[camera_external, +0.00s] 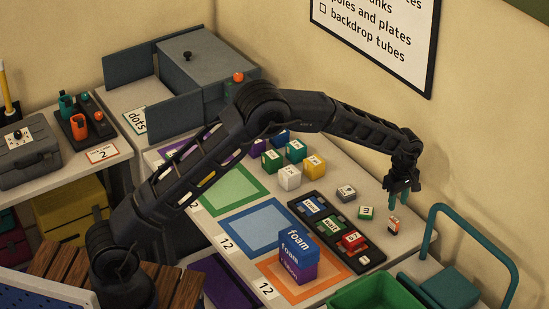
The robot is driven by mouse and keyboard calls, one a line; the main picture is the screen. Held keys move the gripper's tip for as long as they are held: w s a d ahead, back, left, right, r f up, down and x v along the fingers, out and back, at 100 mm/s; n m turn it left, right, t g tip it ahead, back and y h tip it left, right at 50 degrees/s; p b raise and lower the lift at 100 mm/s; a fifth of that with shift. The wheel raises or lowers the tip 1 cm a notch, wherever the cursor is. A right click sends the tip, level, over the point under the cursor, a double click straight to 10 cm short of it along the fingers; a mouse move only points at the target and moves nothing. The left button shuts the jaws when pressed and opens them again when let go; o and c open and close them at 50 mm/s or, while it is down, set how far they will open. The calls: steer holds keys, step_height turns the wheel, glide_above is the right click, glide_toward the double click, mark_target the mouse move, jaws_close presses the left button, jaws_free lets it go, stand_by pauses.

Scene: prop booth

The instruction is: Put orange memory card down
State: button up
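A small block-like item in orange, white and dark (394,226), which looks like the orange memory card, is at the right part of the white table. It is too small to read its label. My gripper (398,198) points down just above it. Its two teal fingertips are apart, and a narrow gap shows between them and the orange item. Nothing clearly shows between the fingertips.
A black tray (338,236) with several small labelled items stands left of the orange item. A small green-and-white block (366,213) and a grey block (346,193) lie near it. A green bin (372,292) and a teal-handled cart (475,225) are at front right.

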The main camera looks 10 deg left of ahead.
steer(key=w+a+r+m, duration=0.1)
steer(key=w+a+r, duration=0.4)
steer(key=a+r, duration=0.6)
steer(key=a+r+m+t, duration=0.1)
steer(key=a+r, duration=0.5)
steer(key=a, duration=0.4)
steer(key=a+r+m+h, duration=0.1)
steer(key=a+r, duration=0.5)
steer(key=a, duration=0.4)
steer(key=a+r+m+t, duration=0.1)
steer(key=a+r, duration=0.5)
steer(key=a, duration=0.4)
steer(key=s+a+r+m, duration=0.1)
steer(key=s+a+r, duration=0.15)
steer(key=a, duration=0.35)
steer(key=s+a+r, duration=0.1)
steer(key=s+a, duration=0.3)
steer(key=a, duration=0.2)
steer(key=s+a+f+m+t, duration=0.1)
steer(key=s+a+f+m, duration=0.1)
steer(key=s+a, duration=0.7)
steer(key=s+a+f+m+t+y, duration=0.1)
steer(key=s+a+f+m, duration=0.1)
steer(key=s+a, duration=0.8)
steer(key=s, duration=0.3)
steer(key=shift+s+t, duration=0.3)
steer(key=shift+s, duration=0.1)
steer(key=shift+f, duration=0.1)
